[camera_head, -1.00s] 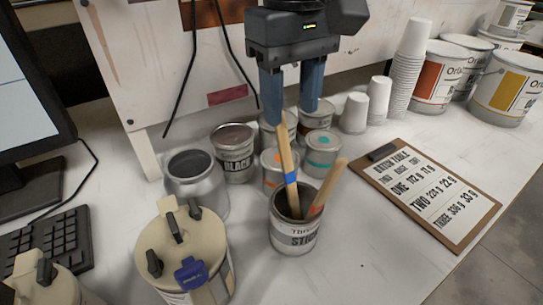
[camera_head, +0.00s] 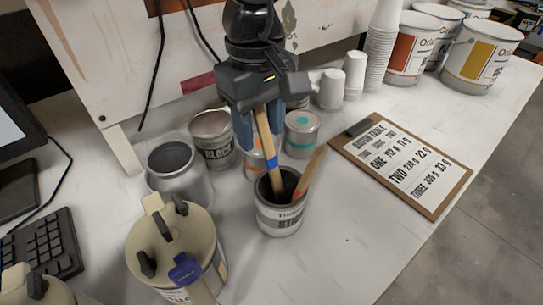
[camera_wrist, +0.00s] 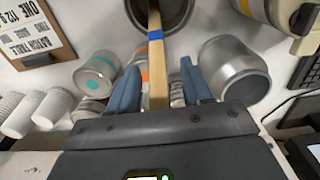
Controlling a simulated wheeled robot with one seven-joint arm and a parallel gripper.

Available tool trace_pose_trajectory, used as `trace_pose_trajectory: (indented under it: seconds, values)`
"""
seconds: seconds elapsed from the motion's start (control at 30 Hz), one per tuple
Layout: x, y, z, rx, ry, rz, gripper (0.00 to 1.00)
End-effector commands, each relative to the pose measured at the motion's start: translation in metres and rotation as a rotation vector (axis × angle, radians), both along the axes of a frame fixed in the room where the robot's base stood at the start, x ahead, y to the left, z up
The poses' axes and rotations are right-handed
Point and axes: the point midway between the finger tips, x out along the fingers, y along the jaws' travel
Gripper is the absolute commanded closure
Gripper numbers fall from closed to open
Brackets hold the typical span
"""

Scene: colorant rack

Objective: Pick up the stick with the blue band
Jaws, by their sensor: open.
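The stick with the blue band (camera_head: 266,145) leans in a tin labelled STICK (camera_head: 279,213), its upper end tilted to the left. A second stick with a reddish band (camera_head: 312,170) leans right in the same tin. My gripper (camera_head: 262,135) is open, with its blue fingers around the upper part of the blue-banded stick, above the band. In the wrist view, the blue-banded stick (camera_wrist: 157,62) runs between the two open fingers (camera_wrist: 160,85), with visible gaps on both sides. The lower ends of the sticks are hidden in the tin.
A silver pot (camera_head: 178,172), a BLACK tin (camera_head: 212,138) and a teal-dotted tin (camera_head: 302,133) stand close around. A lidded beige can (camera_head: 175,245) is at front left. A clipboard (camera_head: 404,165) lies to the right. White cups (camera_head: 331,90) stand behind. The table front right is clear.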

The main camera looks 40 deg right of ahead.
Motion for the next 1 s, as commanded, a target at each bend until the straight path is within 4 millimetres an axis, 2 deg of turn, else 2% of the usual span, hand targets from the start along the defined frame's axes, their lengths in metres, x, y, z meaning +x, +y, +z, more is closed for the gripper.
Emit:
trace_pose_trajectory:
  seconds: [0.17, 0.67, 1.0]
  values:
    - [0.0001, -0.0002, -0.0001, 0.0, 0.0, 0.0, 0.52]
    - [0.0, -0.0002, 0.0003, -0.001, 0.0, 0.0, 1.0]
    - [0.0003, -0.0004, 0.0021, -0.001, -0.001, 0.0, 1.0]
